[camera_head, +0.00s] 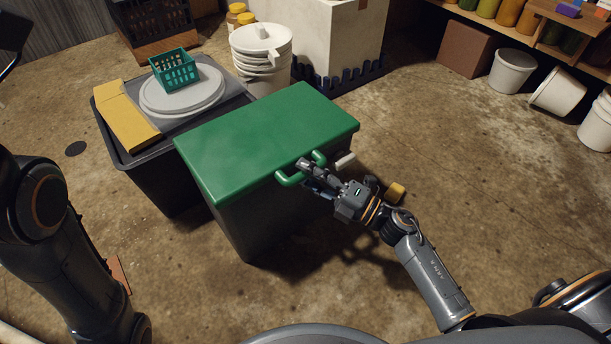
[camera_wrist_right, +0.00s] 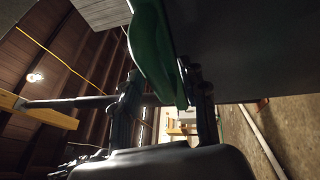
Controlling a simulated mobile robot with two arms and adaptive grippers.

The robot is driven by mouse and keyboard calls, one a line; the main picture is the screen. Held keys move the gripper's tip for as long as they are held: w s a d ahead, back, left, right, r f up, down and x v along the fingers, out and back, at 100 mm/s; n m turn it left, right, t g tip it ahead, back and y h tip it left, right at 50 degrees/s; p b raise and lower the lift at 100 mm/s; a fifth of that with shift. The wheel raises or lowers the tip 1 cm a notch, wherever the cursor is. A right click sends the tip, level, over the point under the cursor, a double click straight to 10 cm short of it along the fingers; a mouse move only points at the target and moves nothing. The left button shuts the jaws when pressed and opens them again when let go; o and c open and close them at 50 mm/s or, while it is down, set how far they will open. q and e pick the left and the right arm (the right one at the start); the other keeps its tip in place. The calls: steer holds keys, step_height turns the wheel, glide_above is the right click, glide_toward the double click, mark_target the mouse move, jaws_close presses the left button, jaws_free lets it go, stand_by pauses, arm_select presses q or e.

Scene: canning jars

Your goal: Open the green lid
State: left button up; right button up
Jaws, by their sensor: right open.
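The green lid (camera_head: 265,125) lies flat and closed on a dark box (camera_head: 262,222). A green loop handle (camera_head: 287,180) sticks out from its front edge. My right gripper (camera_head: 310,172) is at this handle, its fingers partly covering it in the head view. In the right wrist view, the green handle (camera_wrist_right: 152,55) comes down between the two spread fingers of my right gripper (camera_wrist_right: 166,100). The gripper is open, and I cannot tell whether a finger touches the handle. My left arm shows at the left, but its fingers are not visible.
A black bin (camera_head: 160,175) stands close at the left, carrying a teal basket (camera_head: 174,70), round white lids and a yellow box (camera_head: 126,116). White buckets (camera_head: 262,50) and a white box (camera_head: 335,35) stand behind. The floor to the right is mostly clear.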

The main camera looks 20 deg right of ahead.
steer(key=shift+w+a+r, duration=0.1)
steer(key=shift+w+a, duration=0.1)
steer(key=shift+w, duration=0.05)
jaws_close()
